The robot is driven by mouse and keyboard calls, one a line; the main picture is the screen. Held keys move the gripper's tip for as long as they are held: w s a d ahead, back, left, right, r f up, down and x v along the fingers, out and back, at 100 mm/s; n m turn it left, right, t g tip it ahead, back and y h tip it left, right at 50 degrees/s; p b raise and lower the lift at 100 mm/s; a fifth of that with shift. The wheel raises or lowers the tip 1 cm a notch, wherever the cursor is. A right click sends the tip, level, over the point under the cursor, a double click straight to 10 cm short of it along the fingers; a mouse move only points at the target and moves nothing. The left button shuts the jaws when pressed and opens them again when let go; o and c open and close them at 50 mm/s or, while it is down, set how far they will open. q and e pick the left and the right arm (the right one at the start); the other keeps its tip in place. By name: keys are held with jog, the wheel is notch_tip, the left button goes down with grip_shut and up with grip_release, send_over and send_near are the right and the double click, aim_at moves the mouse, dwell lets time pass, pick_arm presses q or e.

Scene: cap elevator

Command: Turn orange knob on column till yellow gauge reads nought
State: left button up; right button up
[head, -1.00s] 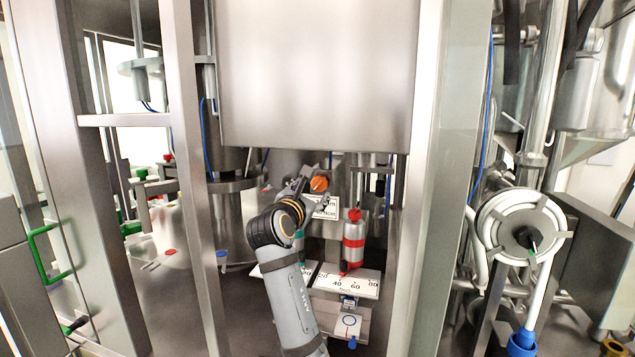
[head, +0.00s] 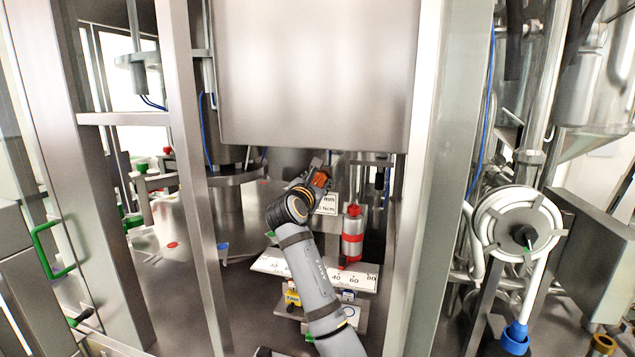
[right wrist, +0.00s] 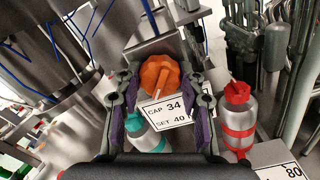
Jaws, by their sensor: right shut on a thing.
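The orange knob (head: 319,179) is on the column under the big steel box. In the right wrist view the knob (right wrist: 160,74) sits between the fingertips of my right gripper (right wrist: 162,82), which is shut on it. A white plate (right wrist: 166,111) below the knob reads CAP 34, SET 40. In the head view my right gripper (head: 312,183) partly covers the knob. A yellow part (head: 292,298), possibly the yellow gauge, shows low beside my right forearm, which hides part of it. I cannot read a value on it. My left gripper is not in view.
A red-banded grey cylinder (head: 352,238) stands right of my forearm, above a white scale plate (head: 358,280). A teal-topped cylinder (right wrist: 146,134) is close under the left finger. Steel posts (head: 190,150) frame the opening on both sides.

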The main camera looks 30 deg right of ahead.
jog(key=shift+c, duration=1.2)
jog(key=shift+m, duration=0.3)
jog(key=m, duration=0.3)
jog(key=shift+f+m, duration=0.1)
jog(key=shift+m, duration=0.2)
jog(key=m+b, duration=0.1)
jog(key=m, duration=0.2)
jog(key=shift+m, duration=0.3)
jog(key=m+b, duration=0.2)
jog(key=m, duration=0.2)
jog(key=shift+f+m+b, duration=0.15)
jog(key=shift+m+b, duration=0.15)
jog(key=m+b, duration=0.2)
jog(key=m, duration=0.2)
jog(key=shift+m, duration=0.3)
